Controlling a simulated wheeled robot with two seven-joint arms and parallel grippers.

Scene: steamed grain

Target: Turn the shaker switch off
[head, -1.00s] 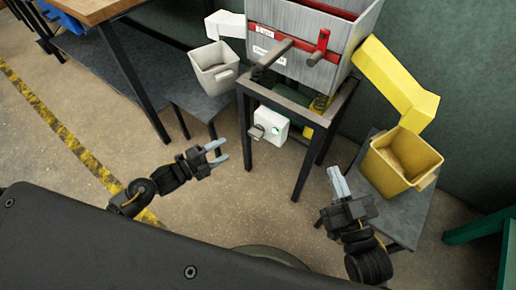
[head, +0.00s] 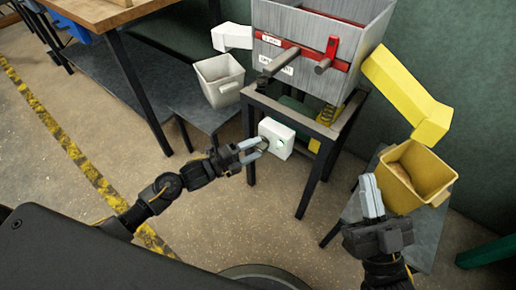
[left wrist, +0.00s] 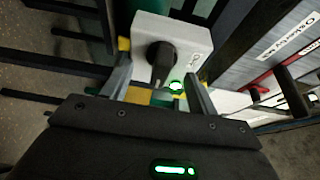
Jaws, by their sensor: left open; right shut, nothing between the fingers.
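The shaker switch is a white box (head: 283,136) under the frame of the grey shaker (head: 310,45), with a green light lit. In the left wrist view, the white box (left wrist: 180,30) carries a black rotary knob (left wrist: 160,56) and a glowing green light (left wrist: 176,86). My left gripper (head: 262,146) is open in front of the box. In the left wrist view its fingers (left wrist: 160,75) lie on either side of the knob; whether they touch it I cannot tell. They partly hide the box in the head view. My right gripper (head: 371,190) is shut and empty, right of the shaker stand.
A white bucket (head: 220,82) stands on a low table left of the shaker. A yellow bucket (head: 428,172) stands under the yellow chute (head: 405,90) on the right. The stand's dark legs (head: 318,178) flank the switch. Open floor lies in front.

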